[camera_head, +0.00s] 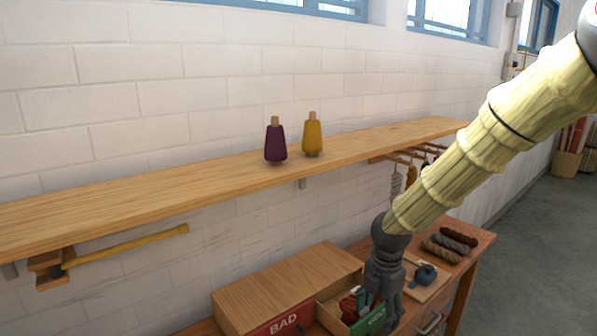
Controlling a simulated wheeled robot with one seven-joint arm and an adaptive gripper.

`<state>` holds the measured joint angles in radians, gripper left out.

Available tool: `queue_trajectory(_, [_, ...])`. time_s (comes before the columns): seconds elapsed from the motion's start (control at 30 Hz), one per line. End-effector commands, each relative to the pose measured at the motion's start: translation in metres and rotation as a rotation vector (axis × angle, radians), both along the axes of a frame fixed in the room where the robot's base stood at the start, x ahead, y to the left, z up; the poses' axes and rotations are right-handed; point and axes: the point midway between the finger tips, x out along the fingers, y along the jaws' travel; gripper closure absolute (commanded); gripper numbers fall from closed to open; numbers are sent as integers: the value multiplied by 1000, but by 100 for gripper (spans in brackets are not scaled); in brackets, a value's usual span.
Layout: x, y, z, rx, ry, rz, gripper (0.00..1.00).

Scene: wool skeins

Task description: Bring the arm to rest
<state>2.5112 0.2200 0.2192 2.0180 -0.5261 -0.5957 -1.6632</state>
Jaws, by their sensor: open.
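My arm comes in from the upper right, its links in a cream-yellow cover. My gripper (380,308) is dark grey, points down and is open. It hangs in front of the workbench, over or beside the compartment with the green "GOOD" label (373,323); its height above it is hard to judge. I see nothing held between its fingers. The gripper partly hides the green label and the board behind it.
A wooden shelf (120,205) runs along the wall, bearing a purple cone (275,144) and a yellow cone (312,137). Pegs (405,158) hold hanging skeins.

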Motion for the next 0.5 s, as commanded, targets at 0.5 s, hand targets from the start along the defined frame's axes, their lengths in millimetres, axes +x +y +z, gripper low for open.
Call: queue_trajectory(0.5, [-50,21,-111,86,67,-397,35])
